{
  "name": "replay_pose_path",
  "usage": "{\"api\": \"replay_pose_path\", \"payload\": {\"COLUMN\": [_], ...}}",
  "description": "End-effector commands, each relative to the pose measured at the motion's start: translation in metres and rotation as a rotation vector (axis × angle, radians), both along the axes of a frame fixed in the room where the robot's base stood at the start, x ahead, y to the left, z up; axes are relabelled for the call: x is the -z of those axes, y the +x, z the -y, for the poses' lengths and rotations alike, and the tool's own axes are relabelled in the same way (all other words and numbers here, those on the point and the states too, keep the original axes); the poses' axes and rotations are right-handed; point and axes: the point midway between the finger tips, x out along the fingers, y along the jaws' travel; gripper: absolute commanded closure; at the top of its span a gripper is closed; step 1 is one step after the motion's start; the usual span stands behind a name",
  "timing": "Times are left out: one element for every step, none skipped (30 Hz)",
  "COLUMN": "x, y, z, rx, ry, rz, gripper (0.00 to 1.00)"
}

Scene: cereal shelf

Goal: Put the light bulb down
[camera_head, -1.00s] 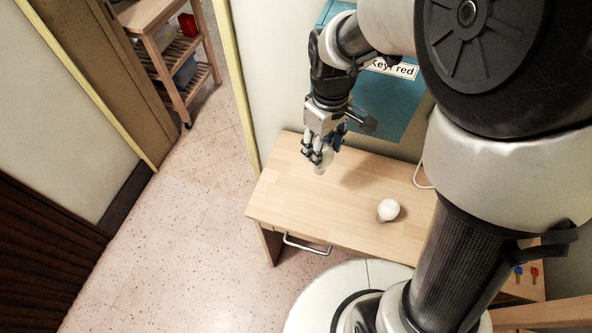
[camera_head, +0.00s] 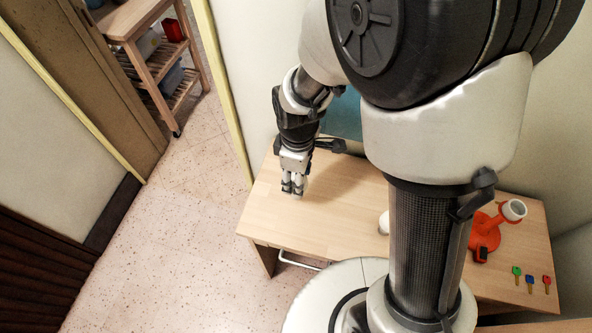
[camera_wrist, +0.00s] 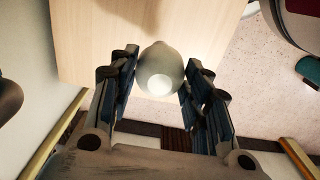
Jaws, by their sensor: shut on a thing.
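My gripper (camera_head: 293,186) points down over the left part of the wooden desk (camera_head: 275,215). In the wrist view, my gripper (camera_wrist: 160,78) is shut on a pale, rounded light bulb (camera_wrist: 160,70) held between its two fingers. The desk's bare wood (camera_wrist: 90,40) shows beyond it. The held bulb is hard to make out in the head view, and its height above the desk is unclear. A second white bulb (camera_head: 384,222) lies on the desk to the right, partly hidden by my arm.
An orange lamp base (camera_head: 487,232) with a white socket stands on the desk's right part. Green, blue and red keys (camera_head: 531,280) lie near the right front. A wooden shelf cart (camera_head: 160,60) stands at the back left. The desk's left part looks clear.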

Motion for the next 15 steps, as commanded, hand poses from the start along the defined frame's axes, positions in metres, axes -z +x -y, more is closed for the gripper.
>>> {"api": "replay_pose_path", "payload": {"x": [0.004,0.005,0.007,0.009,0.012,0.018,0.022,0.028,0.034,0.039,0.043,0.047,0.048,0.049,0.048], "y": [0.0,0.0,0.0,0.0,0.0,-0.001,-0.001,-0.001,-0.001,-0.001,-0.001,0.0,0.0,0.0,0.0], "z": [0.0,0.0,0.0,0.0,0.0,0.0,0.0,0.0,0.0,0.0,0.0,0.0,0.0,0.0,0.0], "rx": [0.0,0.0,0.0,0.0,0.0,0.0,0.0,0.0,0.001,0.001,0.001,0.001,0.001,0.001,0.001], "ry": [0.0,0.0,0.001,0.0,0.0,0.0,-0.001,0.0,-0.001,-0.001,0.0,-0.001,-0.001,0.0,0.0], "rz": [0.0,0.0,0.001,0.001,0.0,-0.002,-0.003,-0.002,-0.003,-0.004,-0.002,-0.001,-0.001,0.0,0.0], "gripper": [0.94,0.94,0.94,0.94,0.94,0.94,0.94,0.94,0.94,0.94,0.94,0.94,0.94,0.94,0.94]}}
